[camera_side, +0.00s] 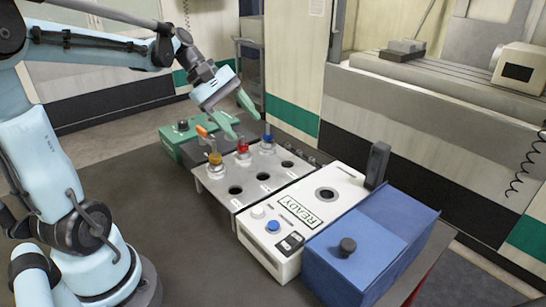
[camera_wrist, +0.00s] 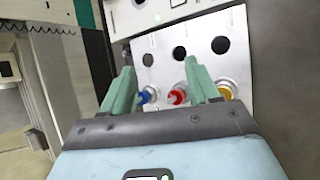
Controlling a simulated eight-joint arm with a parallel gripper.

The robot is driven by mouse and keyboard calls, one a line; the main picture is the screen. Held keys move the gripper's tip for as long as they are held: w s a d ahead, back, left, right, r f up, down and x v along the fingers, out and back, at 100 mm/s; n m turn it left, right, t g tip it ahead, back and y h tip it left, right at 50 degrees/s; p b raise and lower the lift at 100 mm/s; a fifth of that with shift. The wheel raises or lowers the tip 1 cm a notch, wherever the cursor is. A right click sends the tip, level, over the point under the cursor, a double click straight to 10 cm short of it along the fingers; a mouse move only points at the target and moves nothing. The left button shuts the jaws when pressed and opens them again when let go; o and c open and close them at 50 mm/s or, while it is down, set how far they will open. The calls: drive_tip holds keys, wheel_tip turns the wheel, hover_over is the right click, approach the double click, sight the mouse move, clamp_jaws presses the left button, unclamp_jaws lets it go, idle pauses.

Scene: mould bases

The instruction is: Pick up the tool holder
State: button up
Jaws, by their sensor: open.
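Three tool holders stand in the back row of a metal rack (camera_side: 258,189). One has a yellow collar (camera_side: 214,157), one is red (camera_side: 242,146) and one is blue (camera_side: 267,138). My gripper (camera_side: 245,126) is open, with its green fingers pointing down above the row. In the wrist view my gripper (camera_wrist: 160,66) shows the blue holder (camera_wrist: 147,96) and red holder (camera_wrist: 177,97) in the gap between the fingers. The yellow one (camera_wrist: 225,91) is outside, right of the right finger. The fingers partly hide the holders; I see no contact.
Empty round holes lie in the rack's front row. A white box (camera_side: 300,212) marked READY, with buttons and a hole, stands beside the rack. A blue bin (camera_side: 375,250) with a black knob is at the right. A green box (camera_side: 190,138) is behind the rack. Dark table is free in front.

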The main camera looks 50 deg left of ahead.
drive_tip(key=s+a+n+t+h, duration=0.1)
drive_tip(key=a+n+t+h, duration=0.25)
drive_tip(key=a+n, duration=0.65)
drive_tip(key=m+h, duration=0.1)
drive_tip(key=m, duration=0.1)
approach(249, 152)
drive_tip(key=shift+g, duration=0.35)
drive_tip(key=w+d, duration=0.2)
drive_tip(key=w, duration=0.1)
drive_tip(key=shift+d+f, duration=0.35)
drive_tip(key=shift+f, duration=0.05)
drive_tip(key=shift+d+r+x, duration=0.15)
drive_tip(key=shift+r+x, duration=0.05)
drive_tip(key=shift+x, duration=1.15)
drive_tip(key=shift+d+r+x, duration=0.15)
drive_tip(key=shift+x, duration=1.25)
drive_tip(key=shift+s, duration=0.1)
drive_tip(key=shift+c, duration=0.3)
clamp_jaws()
